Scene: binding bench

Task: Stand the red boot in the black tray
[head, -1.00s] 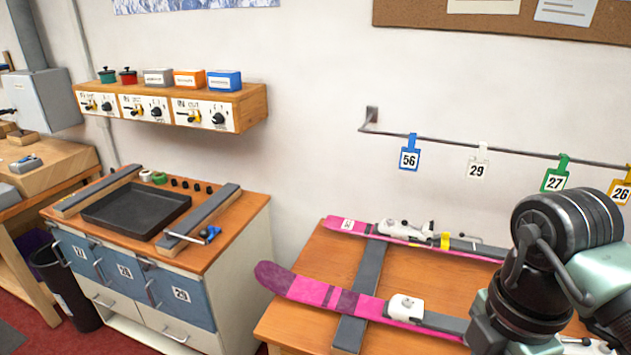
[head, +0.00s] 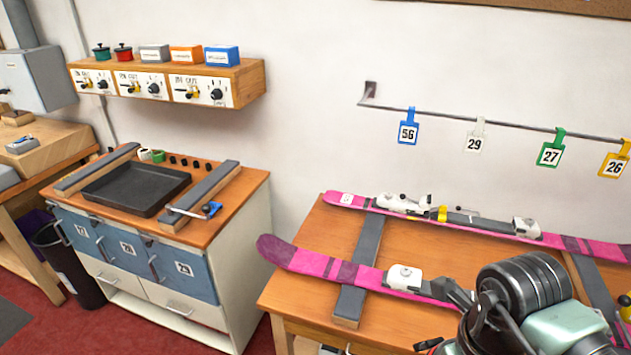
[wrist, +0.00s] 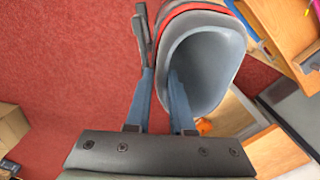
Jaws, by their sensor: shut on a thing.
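The red boot (wrist: 205,60) shows in the wrist view, with a grey liner and its open top facing the camera. My gripper (wrist: 162,78) is shut on the boot's upper wall, one finger inside the opening and one outside. The boot's lower part is hidden. In the head view my arm is at the lower right; the fingers and the boot do not show there. The black tray (head: 120,205) lies empty on the wooden top of the cabinet at left, between two grey-topped bars.
Bars (head: 200,197) flank the tray, with a blue-handled clamp (head: 211,210) on the right one. Pink skis (head: 320,262) lie on the bench at right. A control shelf (head: 165,85) hangs above the cabinet. Red floor (wrist: 60,70) shows beneath my gripper.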

